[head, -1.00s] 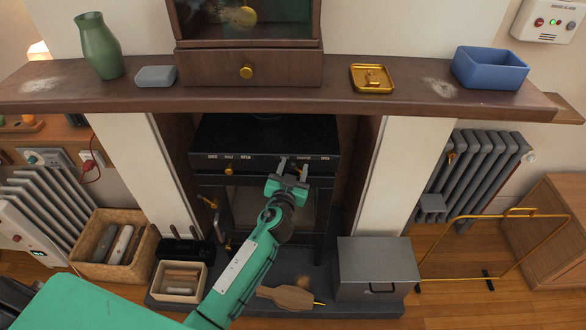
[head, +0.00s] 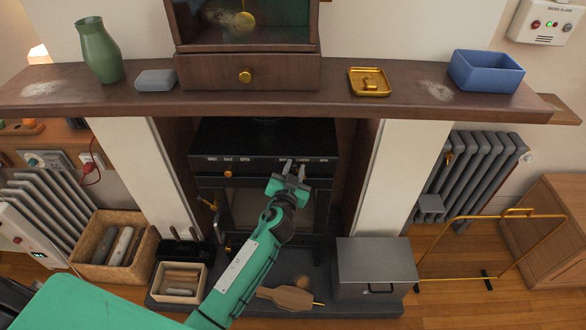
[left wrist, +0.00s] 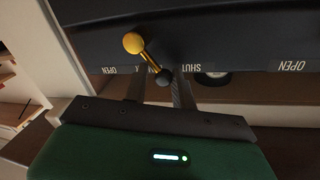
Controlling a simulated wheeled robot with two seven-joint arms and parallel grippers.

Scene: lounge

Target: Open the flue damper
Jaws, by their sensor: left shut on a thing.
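The black stove (head: 265,135) stands in the fireplace, with white labels along its front edge. My left gripper (head: 296,168) is at the right part of that edge. The gripper is shut on this lever. An inverted SHUT label (left wrist: 190,68) is beside the fingers and an OPEN label (left wrist: 290,66) further right. The lever is largely hidden in the head view. My right gripper is not in view.
A wooden mantel (head: 420,103) overhangs the stove. Another brass knob (head: 228,173) is on the stove's left. A grey metal box (head: 375,265), a wooden bellows-like thing (head: 287,298) and a small wooden crate (head: 180,282) are on the hearth. White pillars (head: 400,175) flank the opening.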

